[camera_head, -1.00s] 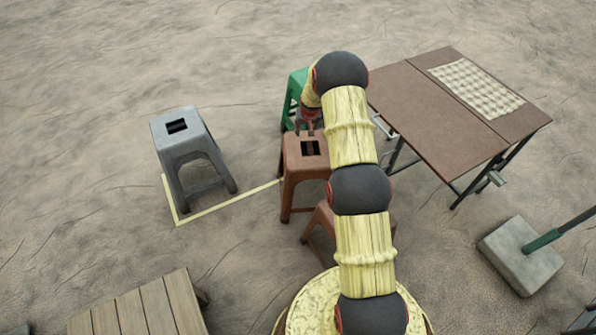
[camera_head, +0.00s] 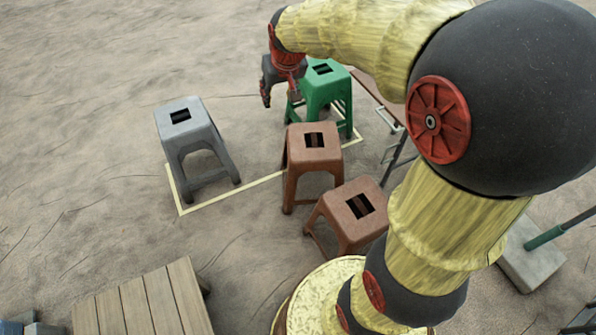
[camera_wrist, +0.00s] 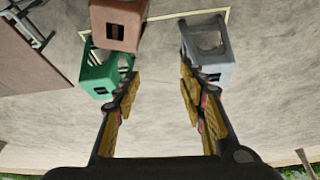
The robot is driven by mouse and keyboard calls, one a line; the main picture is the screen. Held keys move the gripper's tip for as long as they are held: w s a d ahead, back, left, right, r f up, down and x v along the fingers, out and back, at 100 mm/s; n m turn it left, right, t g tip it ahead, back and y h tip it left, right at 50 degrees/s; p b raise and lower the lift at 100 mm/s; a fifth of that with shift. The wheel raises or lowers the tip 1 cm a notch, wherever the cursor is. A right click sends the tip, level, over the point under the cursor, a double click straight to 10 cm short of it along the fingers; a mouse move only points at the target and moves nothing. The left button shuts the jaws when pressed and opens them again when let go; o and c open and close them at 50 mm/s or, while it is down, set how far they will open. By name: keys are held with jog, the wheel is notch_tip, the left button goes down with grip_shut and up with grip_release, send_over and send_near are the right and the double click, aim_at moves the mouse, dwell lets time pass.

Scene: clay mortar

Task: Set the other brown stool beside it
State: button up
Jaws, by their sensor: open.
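One brown stool (camera_head: 313,135) stands upright on the yellow line, just in front of the green stool (camera_head: 322,75). The other brown stool (camera_head: 345,222) stands nearer my base, to the right and turned at an angle. My gripper (camera_head: 279,88) is open and empty, raised just left of the green stool. In the wrist view the open fingers (camera_wrist: 158,85) spread with bare ground between them. A brown stool (camera_wrist: 118,25) and the green stool show at upper left there. The other brown stool is not clearly seen in that view.
A grey stool (camera_head: 180,130) stands at the left corner of the yellow line (camera_head: 230,200). A wooden pallet (camera_head: 140,305) lies at lower left. My arm hides most of the folding table. A grey block (camera_head: 530,260) with a green handle lies at right.

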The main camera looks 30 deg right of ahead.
jog(key=s+a+r, duration=0.1)
jog(key=s+a, duration=0.2)
jog(key=s, duration=0.6)
jog(key=s+a+r+n, duration=0.1)
jog(key=s+a, duration=0.2)
jog(key=s, duration=0.6)
jog(key=s+a+r+n, duration=0.1)
jog(key=s+a+r, duration=0.1)
jog(key=s, duration=0.7)
jog(key=shift+a+y, duration=0.4)
jog(key=shift+a, duration=0.5)
jog(key=shift+s, duration=0.1)
notch_tip(320, 180, up, 3)
jog(key=p, duration=0.3)
jog(key=shift+f, duration=0.1)
